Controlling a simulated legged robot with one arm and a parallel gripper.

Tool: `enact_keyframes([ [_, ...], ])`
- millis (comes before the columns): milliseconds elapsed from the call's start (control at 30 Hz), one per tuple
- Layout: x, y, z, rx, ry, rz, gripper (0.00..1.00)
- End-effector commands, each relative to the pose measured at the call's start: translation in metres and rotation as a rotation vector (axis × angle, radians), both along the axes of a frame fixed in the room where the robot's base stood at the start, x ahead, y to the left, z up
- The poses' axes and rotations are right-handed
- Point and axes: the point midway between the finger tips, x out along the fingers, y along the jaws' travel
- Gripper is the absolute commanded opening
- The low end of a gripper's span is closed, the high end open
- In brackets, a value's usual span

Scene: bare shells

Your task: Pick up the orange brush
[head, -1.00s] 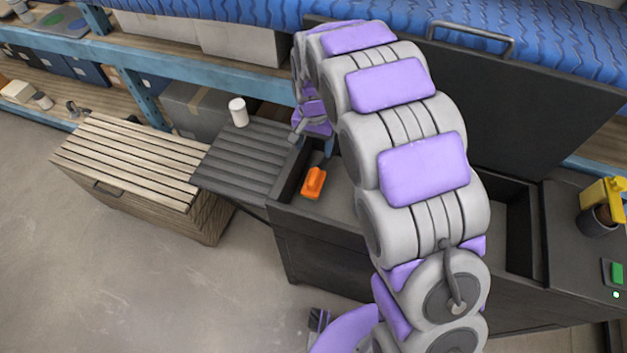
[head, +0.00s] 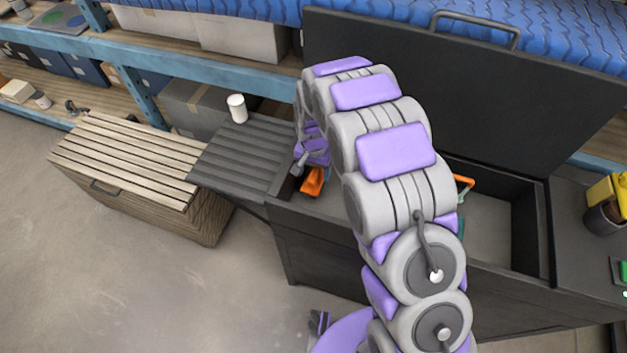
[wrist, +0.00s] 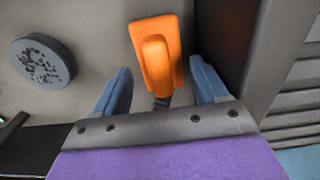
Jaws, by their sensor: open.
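The orange brush (head: 312,181) lies inside the dark open box, near its left wall. In the wrist view the orange brush (wrist: 156,52) shows as an orange block with a raised grip, and its dark neck runs toward the gripper's base. My gripper (wrist: 160,85) is open, with one blue-grey finger on each side of the brush's lower end. The fingers are apart from it in the picture. I cannot tell how far above it they are. In the head view my gripper (head: 308,158) is just behind the brush, partly hidden by my arm.
The dark box (head: 325,240) has its lid (head: 480,90) raised behind. A round grey disc (wrist: 43,61) lies on the box floor. A dark slatted side shelf (head: 240,160) bears a white cup (head: 237,108). A slatted wooden chest (head: 130,170) stands at left.

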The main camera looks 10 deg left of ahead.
Motion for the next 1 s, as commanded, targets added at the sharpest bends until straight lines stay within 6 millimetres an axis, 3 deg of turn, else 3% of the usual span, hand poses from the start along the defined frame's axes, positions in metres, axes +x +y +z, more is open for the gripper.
enact_keyframes([
  [100,-0.001,0.000,-0.022,-0.002,0.002,0.000,0.72],
  [200,-0.001,0.001,-0.032,-0.002,0.002,0.000,0.72],
  [467,0.000,0.000,-0.033,0.000,0.000,0.000,0.71],
  [1000,0.000,0.000,-0.033,0.000,0.000,0.000,0.20],
])
